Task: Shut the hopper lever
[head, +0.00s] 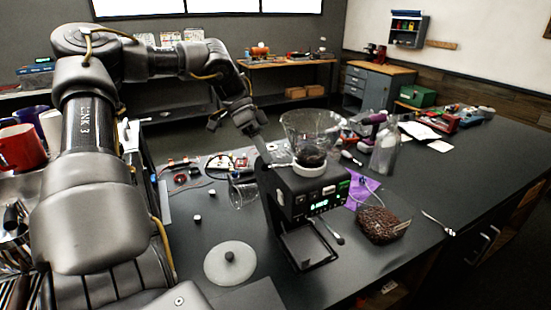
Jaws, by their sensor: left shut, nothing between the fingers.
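The black grinder (300,202) with a lit green display stands on the dark worktop. A clear hopper (305,125) sits on its top above a white collar (308,169), with dark matter low inside. My left gripper (261,146) points down at the left side of the hopper base, its fingers shut and empty. I cannot tell whether the fingertips touch the grinder. The hopper lever is not clear to me; it may be hidden by the fingers or the hopper. My right gripper is out of view.
A round pale lid (222,266) lies on the worktop in front. A clear glass (243,192) lies left of the grinder. A bag of coffee beans (378,226) and a spoon (438,223) lie to the right. A clear bottle (385,152) stands behind right.

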